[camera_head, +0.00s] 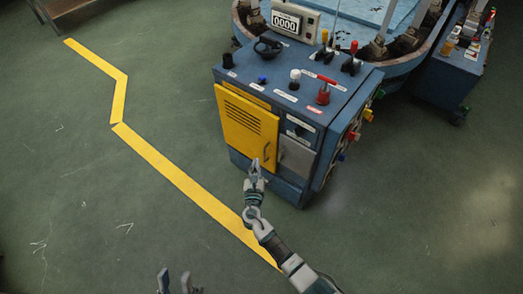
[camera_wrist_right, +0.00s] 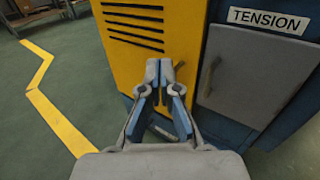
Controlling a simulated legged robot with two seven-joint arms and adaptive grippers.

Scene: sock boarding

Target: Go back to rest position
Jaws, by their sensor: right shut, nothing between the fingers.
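My right gripper (camera_head: 256,168) is low in front of the blue control cabinet (camera_head: 297,190), near the handle side of its yellow vented panel (camera_head: 245,122). In the right wrist view its fingertips (camera_wrist_right: 159,72) are together with nothing held, in front of the yellow panel (camera_wrist_right: 125,55). I cannot tell if they touch it. My left gripper (camera_head: 177,282) shows only at the bottom edge of the head view. Its two fingers stand apart, with nothing visible between them.
A grey door (camera_wrist_right: 248,75) under a TENSION label (camera_wrist_right: 268,20) is right of the yellow panel. A yellow line (camera_head: 175,175) crosses the green floor. The left floor is clear.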

